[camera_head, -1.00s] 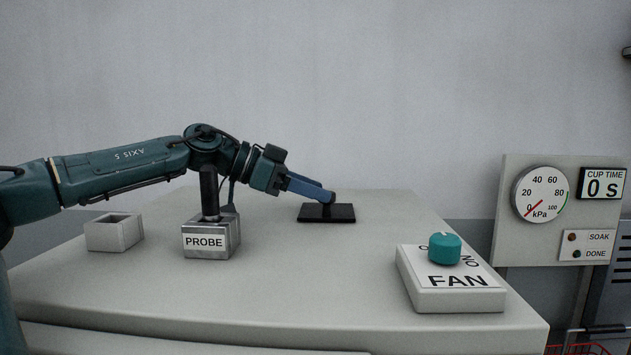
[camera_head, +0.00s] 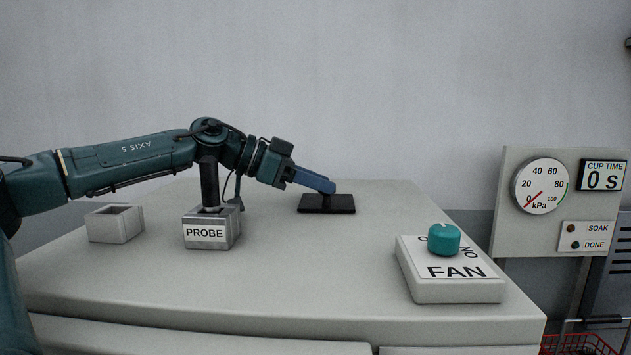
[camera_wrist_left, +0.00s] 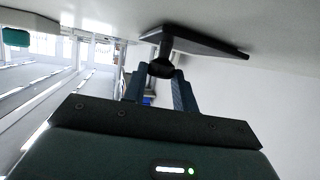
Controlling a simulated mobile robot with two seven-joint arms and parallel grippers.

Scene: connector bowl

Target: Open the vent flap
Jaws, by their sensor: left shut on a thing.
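The vent flap (camera_head: 340,204) is a flat black plate lying on the pale table top (camera_head: 300,270). My left gripper (camera_head: 331,187) reaches down to it from the left. In the left wrist view the flap (camera_wrist_left: 205,45) shows as a dark plate with a short knob (camera_wrist_left: 160,66). The two fingers of my left gripper (camera_wrist_left: 160,80) are on either side of that knob and shut on it. The fingertips hide part of the plate in the head view. My right gripper is not in view.
A metal block marked PROBE (camera_head: 211,230) holds a dark upright probe (camera_head: 209,185) under my left arm. An open grey box (camera_head: 115,224) stands left of it. A FAN box (camera_head: 450,272) with a teal knob (camera_head: 443,239) is at right. A gauge panel (camera_head: 541,187) reads near zero.

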